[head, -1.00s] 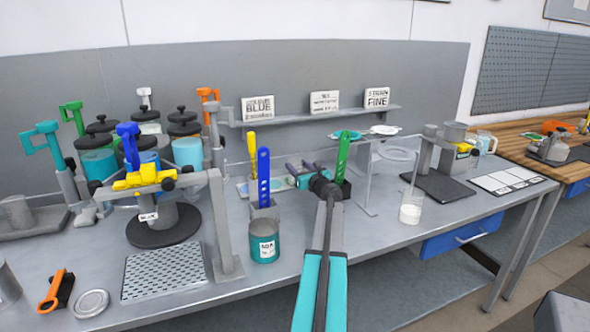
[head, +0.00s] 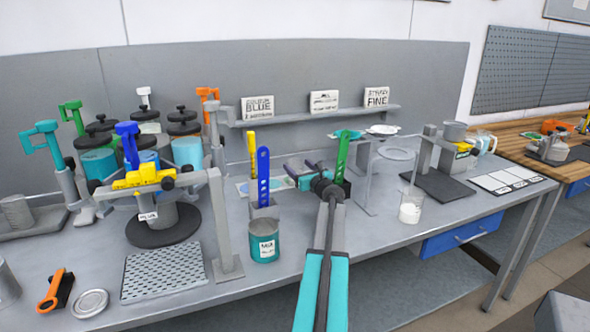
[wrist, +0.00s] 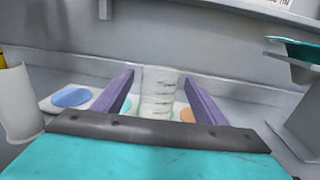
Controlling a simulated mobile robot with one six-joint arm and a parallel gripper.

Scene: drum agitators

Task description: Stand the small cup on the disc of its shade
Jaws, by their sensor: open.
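My gripper (head: 303,166) reaches over the bench toward the back, with its two purple fingers apart. In the wrist view the fingers of my gripper (wrist: 157,95) stand on either side of a small whitish see-through cup (wrist: 158,88) with dark marks. The cup looks upright. Its base is hidden behind my gripper's front edge, so I cannot tell what it stands on. A blue disc (wrist: 71,97) lies on a pale board to the left of the cup. Part of an orange disc (wrist: 187,115) shows to the right, and a greenish patch shows beside the left finger.
A blue slotted strip (head: 263,175) and a green strip (head: 342,155) stand upright on either side of my gripper. A teal labelled tin (head: 264,241) stands in front at left. A white container (wrist: 17,105) is close at left in the wrist view.

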